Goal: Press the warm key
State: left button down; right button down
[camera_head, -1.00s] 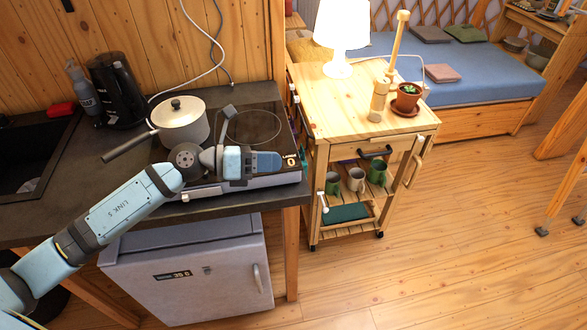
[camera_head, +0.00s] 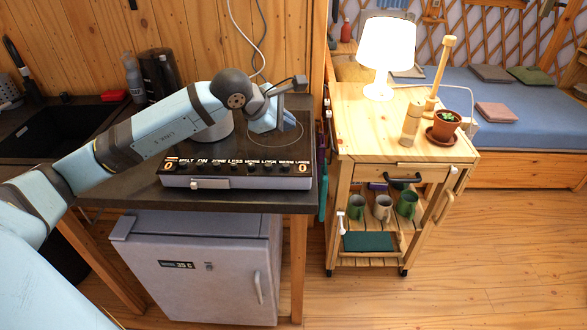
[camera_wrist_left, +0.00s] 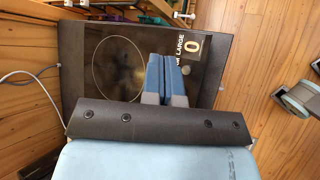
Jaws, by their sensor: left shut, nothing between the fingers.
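The hob (camera_head: 240,183) sits on the dark counter, with a row of dark keys and white labels along its front strip. The warm key (camera_head: 286,166) is near the right end, between the lock and large labels. A lit 0 display (camera_head: 303,167) is at the far right. My left gripper (camera_head: 284,122) is shut and empty above the right cooking ring, behind the key row. In the left wrist view its closed blue fingers (camera_wrist_left: 160,60) hide most of the warm label; the large label (camera_wrist_left: 182,50) shows beside them.
The pot (camera_head: 220,128) on the hob is mostly hidden behind my arm.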

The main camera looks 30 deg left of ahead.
aim_at(286, 166)
pick_arm(q)
jog(key=shift+a, duration=0.1)
pick_arm(e)
jog(key=shift+a, duration=0.15)
pick_arm(q)
jog(key=shift+f, duration=0.1)
pick_arm(e)
jog(key=shift+f, duration=0.15)
